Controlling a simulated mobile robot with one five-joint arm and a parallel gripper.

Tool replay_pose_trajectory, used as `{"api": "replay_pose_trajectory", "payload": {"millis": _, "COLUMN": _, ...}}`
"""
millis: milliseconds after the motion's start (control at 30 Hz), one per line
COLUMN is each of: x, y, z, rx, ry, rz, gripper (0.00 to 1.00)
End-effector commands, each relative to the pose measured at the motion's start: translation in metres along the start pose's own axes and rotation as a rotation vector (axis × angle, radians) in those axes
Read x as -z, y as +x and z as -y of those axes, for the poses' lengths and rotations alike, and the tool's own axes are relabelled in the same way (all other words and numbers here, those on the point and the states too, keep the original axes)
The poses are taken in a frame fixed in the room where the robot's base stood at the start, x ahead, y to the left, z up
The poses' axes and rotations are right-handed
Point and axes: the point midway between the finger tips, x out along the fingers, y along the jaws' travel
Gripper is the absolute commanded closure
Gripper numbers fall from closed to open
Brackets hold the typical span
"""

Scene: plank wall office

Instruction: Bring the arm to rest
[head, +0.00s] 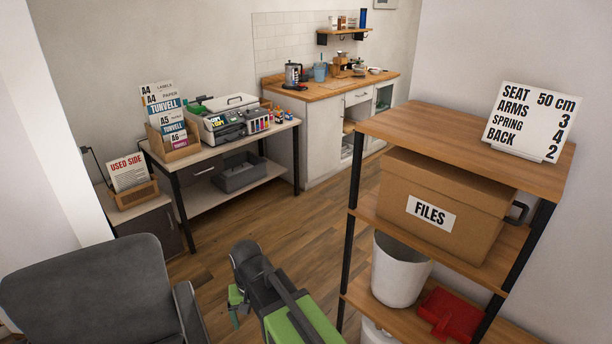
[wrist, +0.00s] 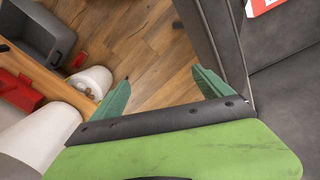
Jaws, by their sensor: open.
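My gripper (wrist: 160,92) shows in the wrist view with its two green fingers spread wide apart and nothing between them. Wooden floor lies beyond the fingers. In the head view my gripper (head: 236,301) is at the lower middle, at the end of my green and dark arm, over the floor between the office chair and the shelf. Part of the gripper is hidden behind the arm in that view.
A grey office chair (head: 95,290) stands at the lower left. A wooden shelf (head: 430,130) with a FILES box (head: 440,212), a white bin (head: 398,272) and a red dustpan (head: 452,314) stands at the right. A printer table (head: 215,150) stands behind. Floor between is clear.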

Motion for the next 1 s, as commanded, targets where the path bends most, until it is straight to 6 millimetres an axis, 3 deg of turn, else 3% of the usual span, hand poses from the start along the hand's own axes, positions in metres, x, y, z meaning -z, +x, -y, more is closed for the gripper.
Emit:
{"api": "replay_pose_trajectory", "payload": {"millis": 33, "x": 0.009, "y": -0.01, "z": -0.047, "rx": 0.0, "ry": 0.083, "rz": 0.001, "gripper": 0.11}}
{"api": "replay_pose_trajectory", "payload": {"millis": 200, "x": 0.012, "y": -0.024, "z": -0.193, "rx": 0.001, "ry": 0.299, "rz": 0.001, "gripper": 0.11}}
{"api": "replay_pose_trajectory", "payload": {"millis": 300, "x": -0.002, "y": -0.03, "z": -0.264, "rx": 0.001, "ry": 0.384, "rz": 0.001, "gripper": 0.11}}
{"api": "replay_pose_trajectory", "payload": {"millis": 400, "x": -0.021, "y": -0.034, "z": -0.313, "rx": 0.001, "ry": 0.423, "rz": 0.0, "gripper": 0.11}}
{"api": "replay_pose_trajectory", "payload": {"millis": 467, "x": -0.032, "y": -0.036, "z": -0.332, "rx": 0.002, "ry": 0.419, "rz": 0.0, "gripper": 0.11}}
{"api": "replay_pose_trajectory", "payload": {"millis": 600, "x": -0.037, "y": -0.033, "z": -0.329, "rx": 0.001, "ry": 0.286, "rz": 0.0, "gripper": 0.11}}
{"api": "replay_pose_trajectory", "payload": {"millis": 867, "x": -0.036, "y": -0.033, "z": -0.329, "rx": 0.001, "ry": 0.267, "rz": 0.0, "gripper": 0.11}}
{"api": "replay_pose_trajectory", "payload": {"millis": 1000, "x": -0.036, "y": -0.033, "z": -0.329, "rx": 0.001, "ry": 0.268, "rz": 0.0, "gripper": 0.29}}
